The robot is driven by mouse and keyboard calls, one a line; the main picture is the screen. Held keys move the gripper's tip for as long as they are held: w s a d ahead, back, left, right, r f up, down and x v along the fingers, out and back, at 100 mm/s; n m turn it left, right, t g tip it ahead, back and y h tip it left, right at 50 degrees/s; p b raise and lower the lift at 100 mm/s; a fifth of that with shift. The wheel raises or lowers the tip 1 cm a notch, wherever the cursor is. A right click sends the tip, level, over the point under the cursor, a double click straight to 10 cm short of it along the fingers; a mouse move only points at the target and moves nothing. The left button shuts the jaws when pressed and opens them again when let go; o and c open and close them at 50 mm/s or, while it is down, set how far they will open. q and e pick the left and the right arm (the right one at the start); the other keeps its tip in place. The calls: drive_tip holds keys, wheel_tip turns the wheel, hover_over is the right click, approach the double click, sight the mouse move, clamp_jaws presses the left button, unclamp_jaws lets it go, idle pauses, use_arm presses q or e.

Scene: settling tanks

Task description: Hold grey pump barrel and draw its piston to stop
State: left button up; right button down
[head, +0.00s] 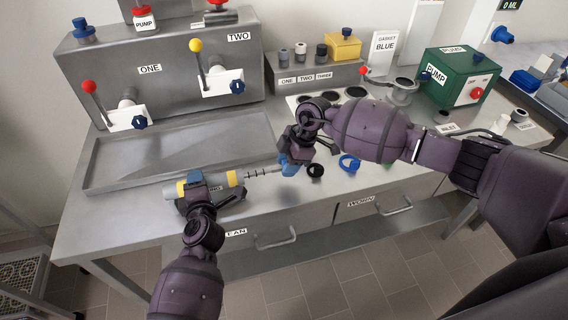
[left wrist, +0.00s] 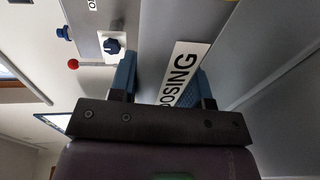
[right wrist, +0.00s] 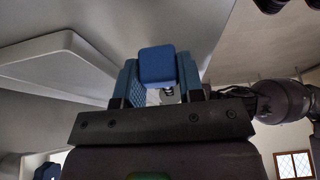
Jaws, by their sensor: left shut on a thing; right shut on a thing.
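The grey pump barrel (head: 222,181) with yellow bands lies along the front of the bench, left of centre. My left gripper (head: 196,186) is shut around it from the front. In the left wrist view, the barrel's white label (left wrist: 181,74), partly covered and reading "OSING", shows between the fingers. The thin piston rod (head: 262,173), with dark marks, stands out of the barrel's right end. My right gripper (head: 289,163) is shut on the blue piston handle at the rod's end. In the right wrist view the blue handle (right wrist: 157,65) sits between the fingers.
A shallow metal tray (head: 100,178) lies behind the barrel. A steel tank unit (head: 150,60) with levers stands behind the tray. Black (head: 315,171) and blue (head: 349,162) rings lie right of the handle. A green pump box (head: 455,80) stands at the back right. Drawer handles (head: 276,239) project below the bench edge.

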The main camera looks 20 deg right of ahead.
use_arm(q)
drive_tip(key=shift+a, duration=0.2)
use_arm(e)
drive_tip(key=c, duration=1)
unclamp_jaws()
drive_tip(key=shift+d, duration=0.2)
drive_tip(key=shift+o, duration=1.4)
drive_tip(key=shift+a, duration=0.1)
use_arm(q)
drive_tip(key=shift+d, duration=0.1)
use_arm(e)
drive_tip(key=shift+r, duration=0.1)
drive_tip(key=v, duration=1.1)
drive_tip(key=shift+r, duration=0.4)
use_arm(q)
drive_tip(key=o, duration=1.2)
